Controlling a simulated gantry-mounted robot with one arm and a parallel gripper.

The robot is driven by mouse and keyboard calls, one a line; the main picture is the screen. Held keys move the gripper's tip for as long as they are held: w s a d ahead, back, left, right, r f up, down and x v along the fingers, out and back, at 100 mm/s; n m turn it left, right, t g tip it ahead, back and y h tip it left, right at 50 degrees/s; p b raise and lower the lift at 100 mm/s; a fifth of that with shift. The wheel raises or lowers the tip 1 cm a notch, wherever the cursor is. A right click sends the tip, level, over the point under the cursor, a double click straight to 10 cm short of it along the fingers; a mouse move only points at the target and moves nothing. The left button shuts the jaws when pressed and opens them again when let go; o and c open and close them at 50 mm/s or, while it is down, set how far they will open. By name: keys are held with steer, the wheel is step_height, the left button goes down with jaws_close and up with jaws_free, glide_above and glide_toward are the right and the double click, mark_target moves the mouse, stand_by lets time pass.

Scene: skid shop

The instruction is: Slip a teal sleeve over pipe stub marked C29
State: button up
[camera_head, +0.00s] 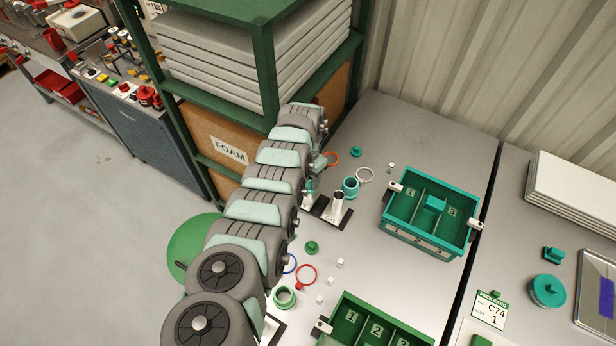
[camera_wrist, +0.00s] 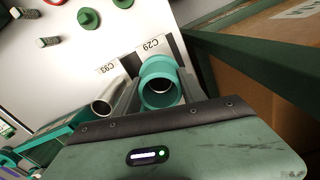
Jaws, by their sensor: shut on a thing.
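My gripper (camera_wrist: 159,92) is shut on a teal sleeve (camera_wrist: 156,68), with one finger on each side of it. The sleeve is at the pipe stub marked C29, whose label (camera_wrist: 153,44) shows just beyond it. Grey metal (camera_wrist: 161,86) shows inside the sleeve's bore; how far the sleeve is down the stub I cannot tell. A bare neighbouring stub (camera_wrist: 104,104), its label perhaps C93, stands to the left. In the head view my arm hides most of the gripper; the held sleeve (camera_head: 309,186) shows partly beside it. Another teal sleeve (camera_head: 350,187) stands on the table behind the bare stub (camera_head: 338,205).
A teal divided bin (camera_head: 430,243) and a green bin (camera_head: 375,325) stand to the right. Rings, small caps and white pieces lie around the stubs. A green rack (camera_head: 270,70) with a foam box (camera_head: 225,150) stands close behind my arm.

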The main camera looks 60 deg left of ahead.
steer(key=shift+f, duration=0.2)
steer(key=shift+f+b, duration=0.35)
steer(key=shift+f, duration=0.15)
stand_by(0.5)
steer(key=o, duration=1.8)
step_height(320, 180, up, 11)
steer(key=p, duration=1.1)
